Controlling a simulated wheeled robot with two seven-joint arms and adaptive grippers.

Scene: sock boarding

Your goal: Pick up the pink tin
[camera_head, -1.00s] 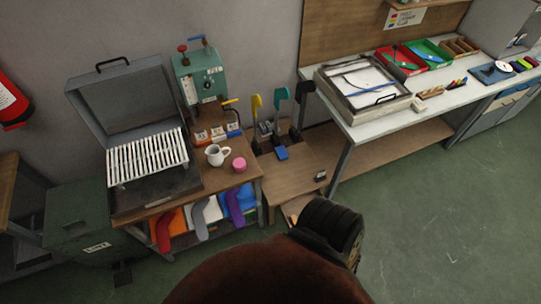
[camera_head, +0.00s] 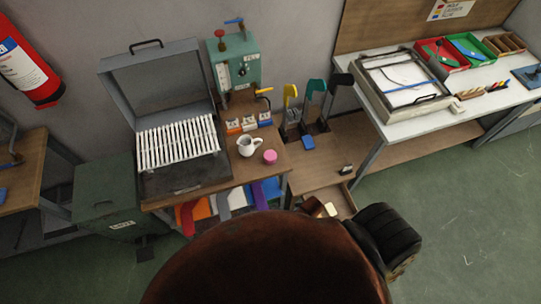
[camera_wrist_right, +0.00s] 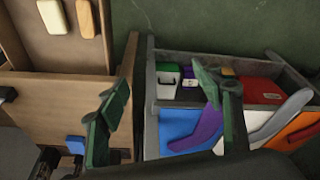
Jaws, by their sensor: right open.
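The pink tin (camera_head: 270,157) is a small round tin standing upright on the wooden bench top (camera_head: 240,172), near its right end. It is just right of and a little nearer than a white jug (camera_head: 249,146). The tin does not show in the right wrist view. My right gripper (camera_wrist_right: 160,80) shows in the right wrist view as two green fingers spread apart, with nothing between them. It is over or before a shelf of coloured pieces, not at the tin. My left gripper is in neither view.
Behind the tin stand small labelled boxes (camera_head: 250,121) and a green machine (camera_head: 235,65). An open grey case (camera_head: 170,190) with white slats is left of the jug. Coloured pieces hang below the bench top. A lower wooden table (camera_head: 318,175) is to the right.

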